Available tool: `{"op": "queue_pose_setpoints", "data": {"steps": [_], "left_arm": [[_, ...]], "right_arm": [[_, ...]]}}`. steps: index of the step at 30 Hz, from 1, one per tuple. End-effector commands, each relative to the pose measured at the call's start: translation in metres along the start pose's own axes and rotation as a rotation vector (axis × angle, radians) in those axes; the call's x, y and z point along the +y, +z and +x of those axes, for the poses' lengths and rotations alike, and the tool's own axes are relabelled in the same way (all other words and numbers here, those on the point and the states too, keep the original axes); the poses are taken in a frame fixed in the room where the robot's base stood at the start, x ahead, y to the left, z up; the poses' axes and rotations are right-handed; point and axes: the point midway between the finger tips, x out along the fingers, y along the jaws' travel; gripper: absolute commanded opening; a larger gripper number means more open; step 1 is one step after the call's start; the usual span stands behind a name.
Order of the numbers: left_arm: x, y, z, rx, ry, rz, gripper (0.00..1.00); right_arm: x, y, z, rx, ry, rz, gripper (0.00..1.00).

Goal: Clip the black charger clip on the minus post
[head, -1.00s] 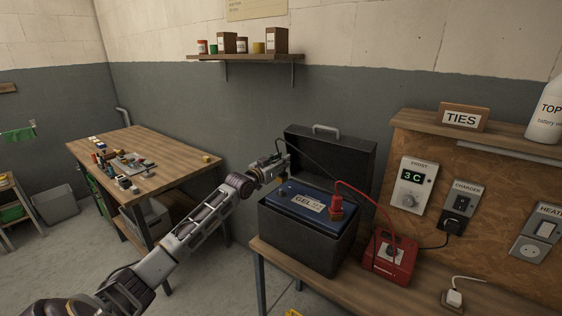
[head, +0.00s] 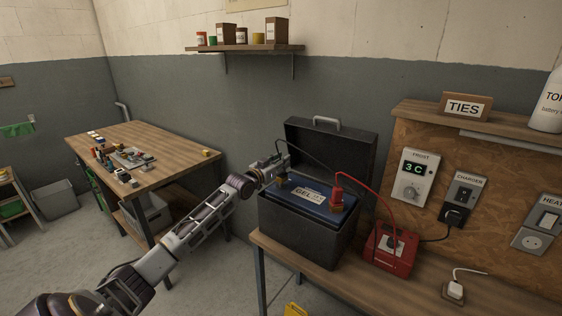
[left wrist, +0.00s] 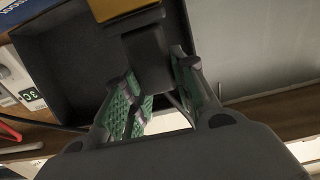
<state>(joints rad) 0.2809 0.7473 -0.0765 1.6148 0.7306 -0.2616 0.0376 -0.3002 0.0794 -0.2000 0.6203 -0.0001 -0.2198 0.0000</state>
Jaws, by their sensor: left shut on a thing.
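The blue-topped battery (head: 308,195) sits in a black open-lidded case (head: 300,235) on the right bench. My left gripper (head: 280,163) is over its left end, at the brownish minus post (head: 283,181). In the left wrist view its green-padded fingers (left wrist: 160,88) are shut on the black charger clip (left wrist: 148,60). A brass-coloured piece (left wrist: 115,8) shows at the clip's far end; I cannot tell whether the clip grips the post. The red clip (head: 338,188) stands on the other post. My right gripper is not in view.
The red charger box (head: 390,250) stands right of the battery, with red and black cables arching to the clips. The raised lid (head: 345,150) is close behind my gripper. A cluttered wooden table (head: 175,150) stands at the left. Wall panels (head: 410,178) are at the right.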

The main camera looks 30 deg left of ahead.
Motion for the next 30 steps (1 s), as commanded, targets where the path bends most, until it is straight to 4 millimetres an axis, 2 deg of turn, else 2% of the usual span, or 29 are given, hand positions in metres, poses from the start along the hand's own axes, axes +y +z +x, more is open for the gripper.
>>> {"op": "queue_pose_setpoints", "data": {"steps": [18, 30], "left_arm": [[0.000, 0.022, 0.000, 0.001, 0.000, 0.001, 0.01], [0.000, 0.028, 0.000, 0.001, 0.000, 0.001, 0.01]], "right_arm": [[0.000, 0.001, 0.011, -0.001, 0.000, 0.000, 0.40], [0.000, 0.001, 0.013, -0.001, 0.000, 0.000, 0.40]]}}
